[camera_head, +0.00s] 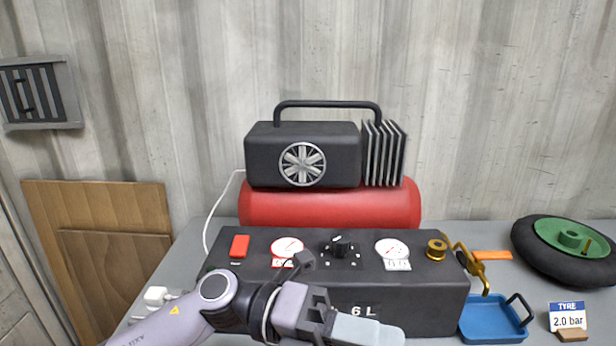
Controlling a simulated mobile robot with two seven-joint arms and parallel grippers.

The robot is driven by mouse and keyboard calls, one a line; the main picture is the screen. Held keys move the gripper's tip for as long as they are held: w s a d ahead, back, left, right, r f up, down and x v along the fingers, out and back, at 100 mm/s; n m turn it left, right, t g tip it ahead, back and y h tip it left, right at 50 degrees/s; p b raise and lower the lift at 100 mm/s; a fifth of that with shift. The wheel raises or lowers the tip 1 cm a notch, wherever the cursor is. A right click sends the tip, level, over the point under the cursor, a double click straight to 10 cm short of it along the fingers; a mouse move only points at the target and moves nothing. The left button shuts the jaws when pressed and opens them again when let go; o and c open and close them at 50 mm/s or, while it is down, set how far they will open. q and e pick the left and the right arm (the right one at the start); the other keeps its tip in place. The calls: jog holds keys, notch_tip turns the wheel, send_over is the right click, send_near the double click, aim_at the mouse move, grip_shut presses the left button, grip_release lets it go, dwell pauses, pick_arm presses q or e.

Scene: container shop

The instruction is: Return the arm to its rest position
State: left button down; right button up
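My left arm comes in from the lower left, across the front of the compressor. Its gripper (375,332) points right, with pale fingertips low in front of the black control box (440,290). The fingers overlap in this view and the bottom edge crops them, so I cannot tell whether they are apart. I see nothing held in them. My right arm and gripper are out of view.
The compressor has a red tank (330,205), red switch (239,246), black knob (341,246), two gauges and a brass fitting (470,262). At right are a blue tray (480,334), a wheel (530,245) and a "TYRE 2.0 bar" sign (567,318). A white plug (158,296) lies left.

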pick_arm(q)
jog(key=w+a+f+n+t+y, duration=0.2)
jog(key=w+a+f+n+t, duration=0.3)
jog(key=n+t, duration=0.85)
jog(key=w+a+f+n+t+y, duration=0.2)
jog(key=w+a+f+n+t, duration=0.25)
jog(key=a+n+t, duration=0.8)
jog(key=s+a+f+n+g+y, duration=0.3)
jog(key=s+f+n, duration=0.2)
jog(key=f, duration=0.3)
jog(key=s+a+f+n+g+y, duration=0.3)
jog(key=s+f+n+y, duration=0.1)
jog(key=f, duration=0.4)
jog(key=s+a+f+n+g+y+p, duration=0.1)
jog(key=s+a+f+n+g+y, duration=0.2)
jog(key=s+f+n, duration=0.3)
notch_tip(320, 180, down, 2)
jog(key=shift+s+a+f+y, duration=0.2)
jog(key=shift+s+a+y, duration=0.1)
jog(key=shift+a+y, duration=0.25)
jog(key=shift+d, duration=0.2)
